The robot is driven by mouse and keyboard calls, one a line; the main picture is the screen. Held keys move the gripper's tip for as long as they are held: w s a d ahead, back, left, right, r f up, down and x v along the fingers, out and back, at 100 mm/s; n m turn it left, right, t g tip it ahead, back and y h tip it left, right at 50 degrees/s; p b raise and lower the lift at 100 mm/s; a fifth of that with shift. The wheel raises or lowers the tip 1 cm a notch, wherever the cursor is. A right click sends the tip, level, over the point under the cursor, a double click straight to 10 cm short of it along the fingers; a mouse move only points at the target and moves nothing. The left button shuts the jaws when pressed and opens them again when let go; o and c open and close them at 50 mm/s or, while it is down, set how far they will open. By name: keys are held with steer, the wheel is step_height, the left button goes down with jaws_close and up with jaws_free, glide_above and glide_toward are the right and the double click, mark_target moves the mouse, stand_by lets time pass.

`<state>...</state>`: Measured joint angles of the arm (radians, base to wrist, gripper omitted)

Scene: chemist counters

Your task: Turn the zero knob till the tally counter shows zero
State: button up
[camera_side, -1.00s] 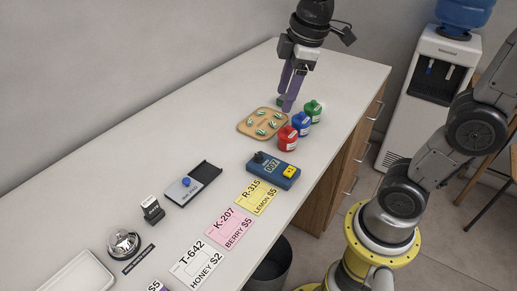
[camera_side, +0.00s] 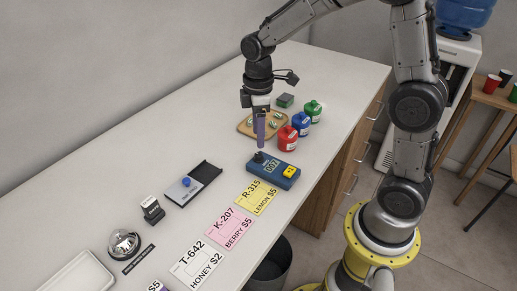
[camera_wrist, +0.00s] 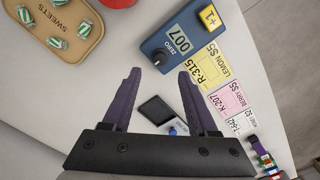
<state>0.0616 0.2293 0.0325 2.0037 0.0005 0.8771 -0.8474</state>
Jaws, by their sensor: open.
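The blue tally counter (camera_side: 273,172) lies on the counter top, and its display reads 007 in the wrist view (camera_wrist: 182,40). It has a yellow +1 button (camera_wrist: 209,17) at one end and a black round zero knob (camera_wrist: 163,61) at the other, beside the label ZERO. The knob (camera_side: 259,157) also shows in the side view. My gripper (camera_side: 260,143) points down just behind the knob and above it in the side view. Its purple fingers are apart and empty. In the wrist view my gripper (camera_wrist: 159,74) has the knob showing between and beyond its fingertips.
A wooden sweets tray (camera_side: 241,127) lies behind the gripper. Red (camera_side: 288,138), blue (camera_side: 301,124) and green (camera_side: 313,109) bottles stand close by at the right. A dark green box (camera_side: 285,100) is farther back. A black-and-grey slider device (camera_side: 193,184) lies at the left. Price cards lie in front.

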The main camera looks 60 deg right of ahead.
mark_target(259, 154)
steer(key=shift+f, duration=3.1)
jaws_close()
